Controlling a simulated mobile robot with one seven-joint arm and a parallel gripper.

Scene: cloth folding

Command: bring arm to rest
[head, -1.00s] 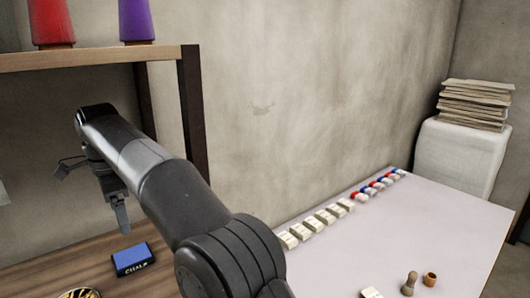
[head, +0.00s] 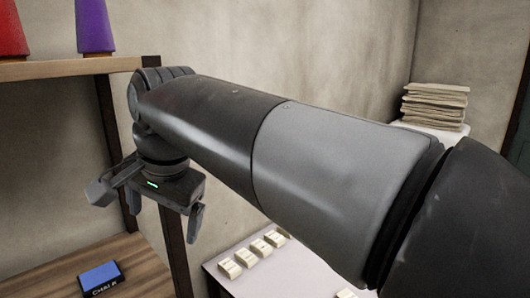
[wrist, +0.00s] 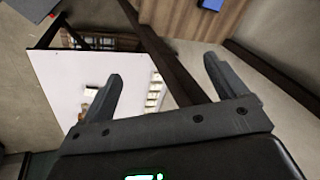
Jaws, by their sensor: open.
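My gripper (head: 150,212) hangs from my bent arm in front of the shelf unit in the head view. In the wrist view my gripper (wrist: 163,85) shows its two fingers spread wide apart with nothing between them. It is open and empty, in free air, touching nothing that I can see. My arm's large links cross the middle and right of the head view and hide much of the table and wall.
A white table (head: 222,268) with a row of pale blocks (head: 252,253) lies below my arm. A wooden shelf (head: 60,68) holds red and purple cones. A blue chalk box (head: 100,278) lies on the wooden surface below. Stacked papers (head: 435,106) stand at the right.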

